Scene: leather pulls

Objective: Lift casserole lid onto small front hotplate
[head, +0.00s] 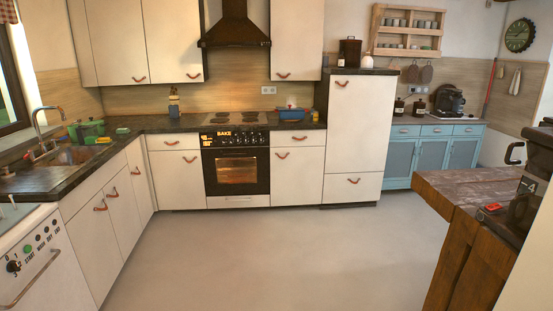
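A small blue pot (290,113), which may be the casserole, stands on the dark counter just right of the cooker. It is too small to tell whether a lid sits on it. The cooker (235,172) has a black oven front with a lit window, and its hob (235,118) lies on top with several hotplates, seen at a shallow angle. The small front hotplate cannot be told apart clearly. Neither of my grippers is in view.
Open grey floor (260,245) lies before the cooker. A wooden table (470,185) stands at the right, and a white dishwasher (40,262) at the front left. Green containers (90,130) are near the sink. A dark range hood (235,28) hangs above the hob.

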